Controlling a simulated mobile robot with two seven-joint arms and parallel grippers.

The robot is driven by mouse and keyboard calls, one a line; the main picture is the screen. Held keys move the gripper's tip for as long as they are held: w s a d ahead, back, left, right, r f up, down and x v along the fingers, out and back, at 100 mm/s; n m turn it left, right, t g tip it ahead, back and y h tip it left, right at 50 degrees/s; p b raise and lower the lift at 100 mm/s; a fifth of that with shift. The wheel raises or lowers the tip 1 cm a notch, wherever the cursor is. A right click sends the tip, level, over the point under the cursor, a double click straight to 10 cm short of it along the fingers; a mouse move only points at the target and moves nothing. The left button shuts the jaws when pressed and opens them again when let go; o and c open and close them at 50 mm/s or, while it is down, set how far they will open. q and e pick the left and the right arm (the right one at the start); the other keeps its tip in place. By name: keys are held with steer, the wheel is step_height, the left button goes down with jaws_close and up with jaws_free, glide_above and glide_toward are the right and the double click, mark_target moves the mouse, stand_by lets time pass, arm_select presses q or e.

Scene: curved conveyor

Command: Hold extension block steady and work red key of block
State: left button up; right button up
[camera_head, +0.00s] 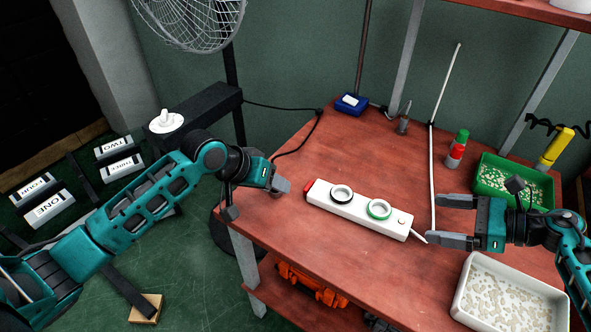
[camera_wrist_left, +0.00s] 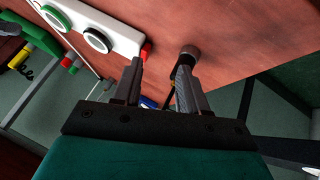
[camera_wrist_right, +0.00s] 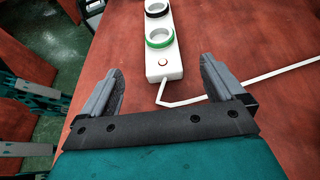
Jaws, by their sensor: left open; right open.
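The white extension block (camera_head: 358,208) lies on the red-brown table, with a black-ringed socket and a green-ringed socket on top. Its red key (camera_head: 308,185) is at the left end; in the left wrist view the red key (camera_wrist_left: 146,52) shows close beyond the fingers. My left gripper (camera_head: 283,189) is open and empty, just left of the red key. My right gripper (camera_head: 440,220) is open and empty, right of the block's cord end.
A white cord (camera_head: 432,150) runs from the block's right end up the table. A green tray (camera_head: 495,182) and a white tray (camera_head: 510,290) of pieces stand at the right. Red and green bottles (camera_head: 455,155) are behind.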

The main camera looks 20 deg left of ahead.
mark_target(382, 214)
steer(key=shift+a, duration=0.1)
arm_select(q)
steer(key=w+d+r+m+y, duration=0.2)
steer(key=d+r+y, duration=0.1)
steer(key=d, duration=0.1)
steer(key=shift+w+d+g, duration=0.15)
steer(key=shift+d+g, duration=0.15)
steer(key=shift+d, duration=0.05)
arm_select(e)
steer(key=x, duration=1.2)
steer(key=shift+a+f, duration=0.2)
steer(key=shift+a, duration=0.1)
arm_select(q)
steer(key=shift+r, duration=0.1)
arm_select(e)
steer(key=shift+c, duration=0.3)
steer(key=c, duration=1.3)
steer(key=o, duration=0.8)
steer(key=shift+c, duration=0.2)
steer(key=c, duration=0.8)
arm_select(q)
jaws_close()
